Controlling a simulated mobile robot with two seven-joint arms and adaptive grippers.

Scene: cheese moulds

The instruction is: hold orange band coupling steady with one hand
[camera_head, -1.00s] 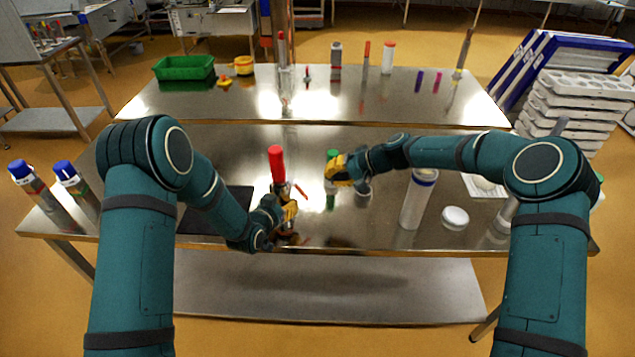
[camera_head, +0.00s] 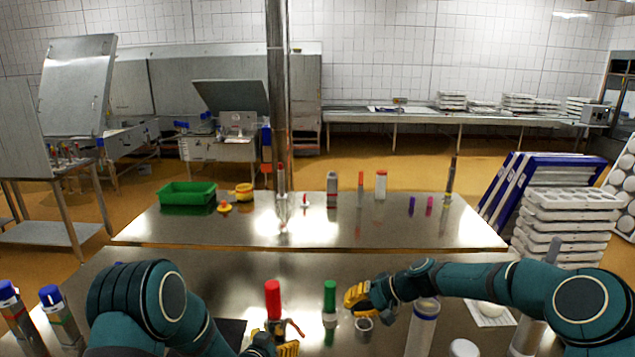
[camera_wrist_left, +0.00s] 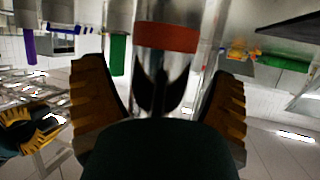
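An upright red-topped piece (camera_head: 273,300) with a small orange side part (camera_head: 295,328) stands at the front of the near table. My left gripper (camera_head: 280,348) is low beside it, partly cut off by the frame. In the left wrist view, a shiny cylinder with an orange-red band (camera_wrist_left: 166,37) stands between the yellow fingers of my left gripper (camera_wrist_left: 162,80). The fingers are apart, with a gap visible beside the cylinder. My right gripper (camera_head: 358,297) hovers right of a green-topped piece (camera_head: 330,298), above a small metal ring (camera_head: 364,323); its fingertips are unclear.
A clear tube with a blue rim (camera_head: 424,318) and a white round lid (camera_head: 463,347) stand at the right. Blue-capped bottles (camera_head: 57,314) stand at the left. The far table holds a green bin (camera_head: 187,194) and several small pieces.

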